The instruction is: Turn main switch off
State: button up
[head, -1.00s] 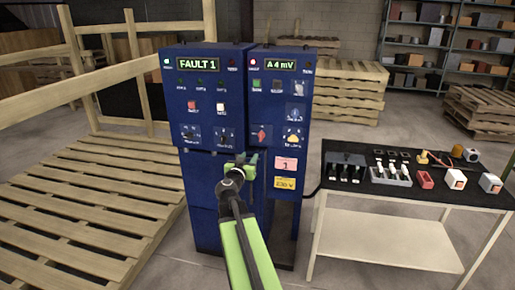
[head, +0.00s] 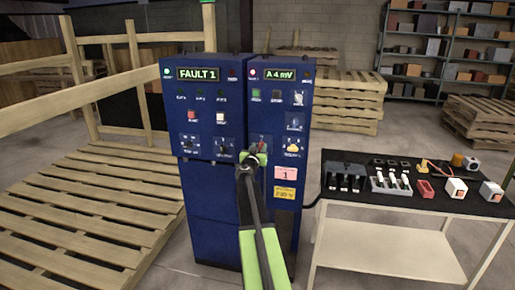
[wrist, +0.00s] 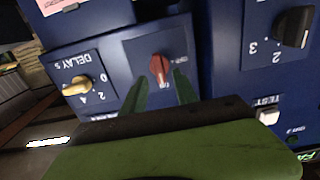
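The main switch is a red rotary knob (wrist: 160,67) on a square plate of the right blue cabinet (wrist: 125,50). In the head view the gripper largely hides this knob. The wrist view shows it upside down, with its handle pointing roughly along the view's vertical. My gripper (wrist: 160,79) is open and empty. Its two green fingers are on either side of the knob's lower end in the wrist view, with gaps visible; I cannot tell how deep they reach. In the head view my gripper (head: 254,160) is in front of the right cabinet.
A yellow delay knob (wrist: 77,86) sits beside the red knob. A black knob (wrist: 294,26) and white test button (wrist: 268,115) are on the left cabinet (head: 210,210). A table (head: 400,208) with parts stands right; a wooden pallet (head: 90,215) lies left.

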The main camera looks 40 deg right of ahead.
jog(key=shift+x, duration=1)
jog(key=shift+s, duration=0.1)
